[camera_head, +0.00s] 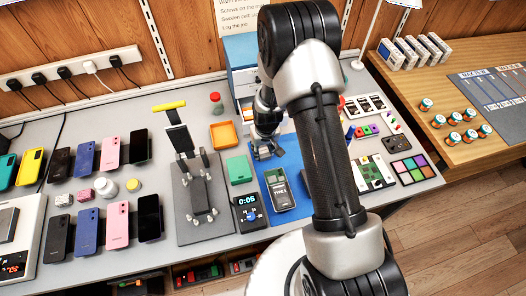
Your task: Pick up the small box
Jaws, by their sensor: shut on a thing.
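My gripper (264,150) is at the end of my arm, above the back of a blue mat (270,184). Its fingers are small in the picture and are shut on a small dark thing mostly hidden by them. I cannot tell whether this is the small box. A green block-shaped thing (239,170) lies left of the mat.
A tester (279,190) lies on the mat, with a timer (246,212) beside it. An orange tray (223,135) and a phone stand (203,197) are to the left. Phones fill the left side. My arm hides part of the bench. A wooden table (470,155) stands at right.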

